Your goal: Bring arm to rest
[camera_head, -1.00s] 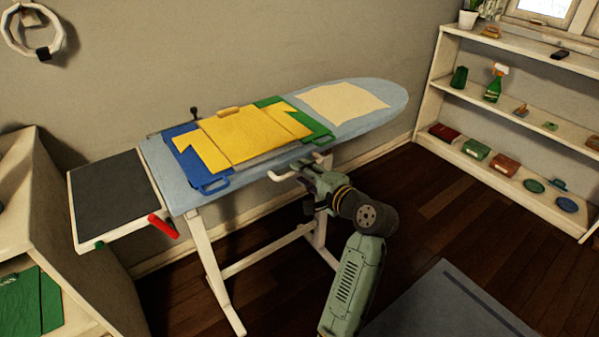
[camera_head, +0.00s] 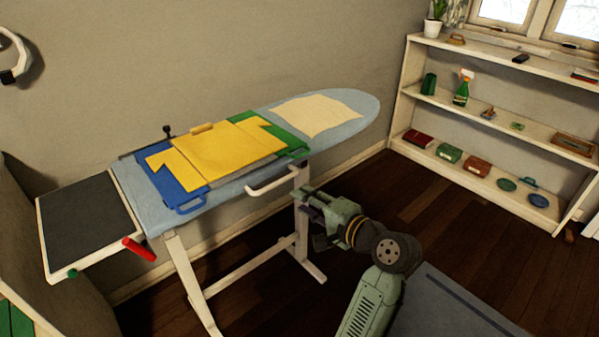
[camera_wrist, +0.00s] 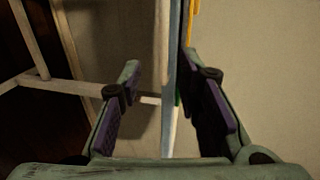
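My gripper (camera_head: 312,205) is in front of the ironing board (camera_head: 356,124), low beside its front edge and near a white handle (camera_head: 275,183). In the wrist view my gripper (camera_wrist: 158,85) has its two fingers spread apart with nothing between them. The board's edge (camera_wrist: 171,60) shows upright behind the gap. On the board lies a yellow shirt (camera_head: 212,158) on a blue and green folding board (camera_head: 178,182). A cream cloth (camera_head: 315,114) lies flat at the board's far end.
A white shelf (camera_head: 408,80) with several small items stands at the right. A dark-topped side plate (camera_head: 85,222) with a red handle (camera_head: 138,249) is at the board's left end. Dark floor is clear between board and shelf.

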